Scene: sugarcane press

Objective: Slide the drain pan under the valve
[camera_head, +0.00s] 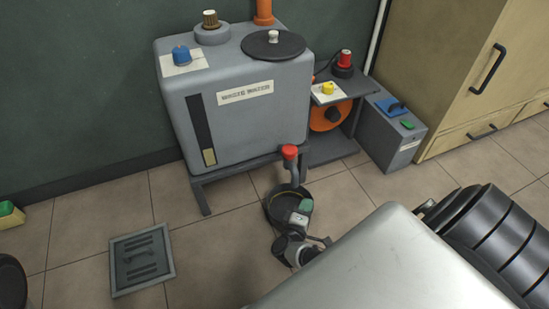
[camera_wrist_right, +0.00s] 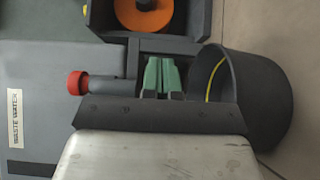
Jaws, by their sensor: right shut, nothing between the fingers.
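The black round drain pan (camera_head: 271,212) stands on the floor at the front right of the grey waste water tank (camera_head: 235,125). It also shows in the right wrist view (camera_wrist_right: 265,110), with a yellow line inside. The valve (camera_head: 289,153) has a red knob on a grey pipe; its knob shows in the wrist view (camera_wrist_right: 77,83). In the head view, the pipe's lower end overlaps the pan's far rim. My right gripper (camera_head: 305,206) has green fingertips and is shut and empty. In the wrist view its fingers (camera_wrist_right: 162,76) appear beside the pan's rim; contact is unclear. My left gripper is out of view.
A dark shelf (camera_head: 335,150) with an orange reel stands right of the tank. Beyond it are a grey box (camera_head: 390,135) and a beige cabinet (camera_head: 455,70). A floor grate (camera_head: 141,262) lies at the left. The tiles between grate and pan are clear.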

